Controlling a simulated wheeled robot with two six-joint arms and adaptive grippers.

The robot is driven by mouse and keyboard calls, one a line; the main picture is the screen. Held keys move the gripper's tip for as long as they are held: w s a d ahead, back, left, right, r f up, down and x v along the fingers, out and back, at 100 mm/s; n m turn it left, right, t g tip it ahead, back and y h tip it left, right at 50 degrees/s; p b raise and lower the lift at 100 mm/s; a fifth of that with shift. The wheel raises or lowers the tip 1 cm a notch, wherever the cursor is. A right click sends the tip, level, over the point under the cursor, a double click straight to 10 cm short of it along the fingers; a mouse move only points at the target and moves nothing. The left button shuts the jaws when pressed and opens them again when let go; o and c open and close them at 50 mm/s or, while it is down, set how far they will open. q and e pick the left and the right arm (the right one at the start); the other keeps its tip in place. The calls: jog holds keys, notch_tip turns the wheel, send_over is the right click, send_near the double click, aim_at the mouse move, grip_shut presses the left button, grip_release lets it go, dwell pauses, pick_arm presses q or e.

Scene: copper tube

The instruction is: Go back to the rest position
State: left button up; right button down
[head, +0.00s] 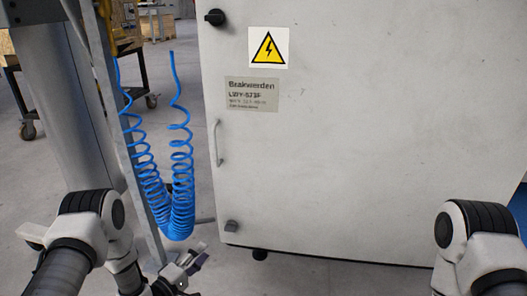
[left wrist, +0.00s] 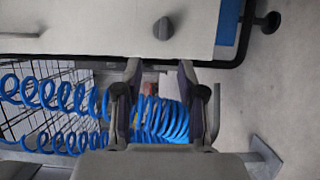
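My left gripper (head: 192,262) is low in the head view, below the blue coiled hose and left of the cabinet's lower corner. In the left wrist view its two fingers (left wrist: 160,100) stand apart with a gap between them, and I see nothing held. The blue coils (left wrist: 165,120) show behind the gap. My right arm (head: 475,240) comes in at the right edge of the head view; its gripper is out of view. No copper tube shows in either view.
A large white cabinet (head: 360,150) with a warning sign (head: 268,47) fills the middle and right. A blue coiled hose (head: 180,190) hangs beside a grey post (head: 115,110) on the left. A cart (head: 145,70) stands behind. Grey floor (head: 30,180) is open at the left.

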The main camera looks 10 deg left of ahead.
pick_arm(q)
jog(key=s+d+f+m+g+y+p, duration=0.1)
jog(key=s+d+m+g+y+p, duration=0.1)
jog(key=s+d+g+p, duration=0.5)
jog(key=s+a+f+m+g+y+b, duration=0.1)
jog(key=s+a+f+m+g+y, duration=0.15)
jog(key=s, duration=0.65)
jog(key=s+a+f+m+g+y+b, duration=0.1)
jog(key=s+m+g, duration=0.3)
jog(key=s, duration=0.6)
jog(key=s+a+f+m+g+y+b, duration=0.1)
jog(key=s+a+f+m+g+y, duration=0.2)
jog(key=s, duration=0.6)
notch_tip(320, 180, up, 39)
jog(key=m+p, duration=0.1)
jog(key=p, duration=3.7)
jog(key=shift+d+f+h, duration=0.15)
jog(key=shift+d+h, duration=0.3)
